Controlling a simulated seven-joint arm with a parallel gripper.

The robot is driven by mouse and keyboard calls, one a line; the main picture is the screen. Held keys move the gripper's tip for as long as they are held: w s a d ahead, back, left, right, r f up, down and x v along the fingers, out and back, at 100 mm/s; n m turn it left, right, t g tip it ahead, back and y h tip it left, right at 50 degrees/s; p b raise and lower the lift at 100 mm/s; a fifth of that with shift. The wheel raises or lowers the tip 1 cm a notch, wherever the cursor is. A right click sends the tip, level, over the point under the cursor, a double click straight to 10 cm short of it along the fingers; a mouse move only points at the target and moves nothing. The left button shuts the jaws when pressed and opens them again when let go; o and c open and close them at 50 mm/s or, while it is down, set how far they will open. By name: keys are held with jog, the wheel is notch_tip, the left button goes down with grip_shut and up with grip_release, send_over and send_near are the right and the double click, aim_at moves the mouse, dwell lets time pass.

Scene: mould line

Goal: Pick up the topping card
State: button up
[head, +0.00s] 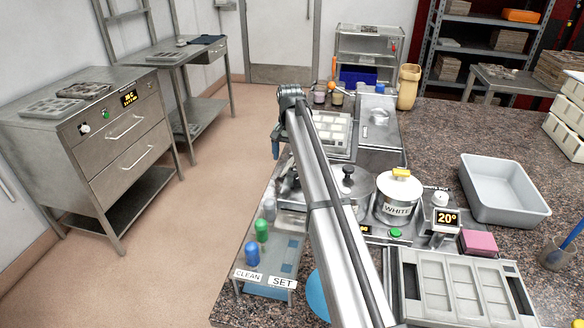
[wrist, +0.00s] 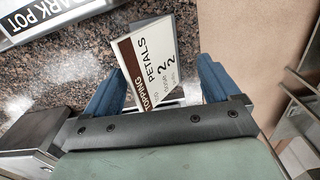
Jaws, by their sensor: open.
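The topping card (wrist: 160,58) shows in the wrist view. It is white with a brown band and reads "TOPPING", "PETALS" and a "2". It appears tilted, and its lower edge lies between the two blue fingers of my gripper (wrist: 158,90). The fingers are apart, one on each side of the card; I cannot tell whether either touches it. In the head view my gripper (head: 276,148) is at the counter's left edge, beyond the pots, and the card cannot be made out there.
A sign reading "DARK POT" (wrist: 55,12) lies near the card. In the head view a moulded tray (head: 332,132), a pot marked "WHITE" (head: 397,208) and a grey bin (head: 503,210) stand on the speckled counter. Open floor (head: 205,190) lies left of the counter.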

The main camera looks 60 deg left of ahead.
aim_at(291, 163)
notch_tip(291, 163, down, 4)
jog(key=shift+w, duration=0.15)
jog(key=shift+c, duration=0.3)
jog(key=c, duration=1.1)
jog(key=shift+r, duration=0.15)
